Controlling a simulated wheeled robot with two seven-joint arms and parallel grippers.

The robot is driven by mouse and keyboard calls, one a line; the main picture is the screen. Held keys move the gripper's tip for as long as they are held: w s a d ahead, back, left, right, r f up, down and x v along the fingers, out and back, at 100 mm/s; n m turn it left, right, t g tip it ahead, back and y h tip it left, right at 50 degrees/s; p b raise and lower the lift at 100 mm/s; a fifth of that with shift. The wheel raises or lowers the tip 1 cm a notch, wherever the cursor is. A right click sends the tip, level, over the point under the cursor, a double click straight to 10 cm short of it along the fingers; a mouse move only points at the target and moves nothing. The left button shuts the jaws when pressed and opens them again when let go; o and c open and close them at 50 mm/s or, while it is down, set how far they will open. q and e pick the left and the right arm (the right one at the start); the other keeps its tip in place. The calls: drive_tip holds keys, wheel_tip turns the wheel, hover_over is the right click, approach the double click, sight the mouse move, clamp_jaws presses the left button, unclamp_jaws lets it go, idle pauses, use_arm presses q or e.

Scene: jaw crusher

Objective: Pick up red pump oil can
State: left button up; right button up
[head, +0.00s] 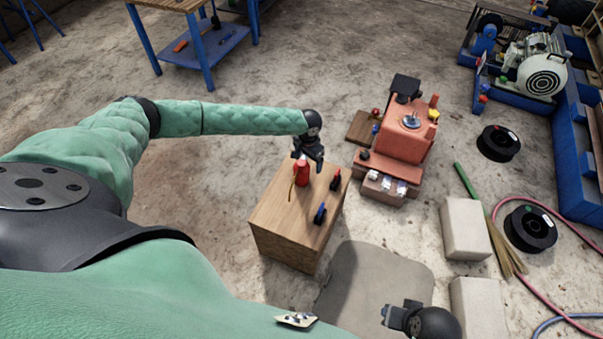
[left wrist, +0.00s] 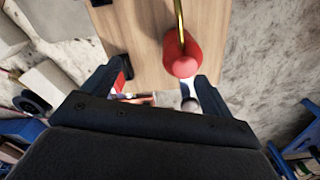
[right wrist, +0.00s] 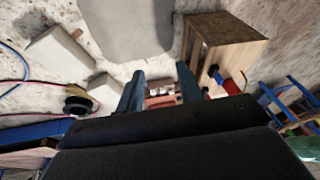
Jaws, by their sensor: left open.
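The red pump oil can (head: 301,174) stands upright on a wooden box (head: 281,222); its thin brass-coloured spout points toward the near left. My left gripper (head: 310,158) is open just behind and above the can. In the left wrist view the can (left wrist: 182,58) lies ahead between the spread fingers (left wrist: 154,84), closer to the right finger, and looks ungripped. My right gripper (head: 388,317) is low at the bottom of the head view, away from the box. In the right wrist view its fingers (right wrist: 160,80) are apart and nothing shows between them.
A blue-and-black item (head: 320,214) and a dark red-handled item (head: 336,180) also sit on the box. A red machine (head: 405,135) stands behind right. Pale blocks (head: 463,228), cable spools (head: 530,229) and a pink hose occupy the right floor. Floor left of the box is clear.

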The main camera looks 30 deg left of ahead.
sight(301, 163)
use_arm(q)
drive_tip(key=a, duration=0.1)
drive_tip(key=w+a, duration=0.1)
drive_tip(key=a, duration=0.1)
drive_tip(key=shift+w+r, duration=0.2)
drive_tip(key=shift+r, duration=0.2)
drive_tip(key=shift+a+f+n, duration=0.15)
drive_tip(key=shift+f+n, duration=0.05)
drive_tip(key=shift+n, duration=0.1)
wheel_tip(301, 163, down, 2)
drive_tip(key=shift+f, duration=0.1)
wheel_tip(301, 163, down, 4)
drive_tip(key=shift+a+p, duration=0.15)
drive_tip(key=shift+p, duration=0.5)
drive_tip(key=shift+f, duration=0.6)
drive_tip(key=shift+c, duration=0.7)
drive_tip(key=c, duration=1.5)
use_arm(e)
drive_tip(key=shift+s+d+r+g+h, duration=0.15)
drive_tip(key=shift+s+d+r, duration=0.1)
drive_tip(key=shift+d+r, duration=0.3)
drive_tip(key=shift+s+d+r+g+h, duration=0.15)
drive_tip(key=shift+s+d+r, duration=0.05)
drive_tip(key=shift+d+r, duration=0.25)
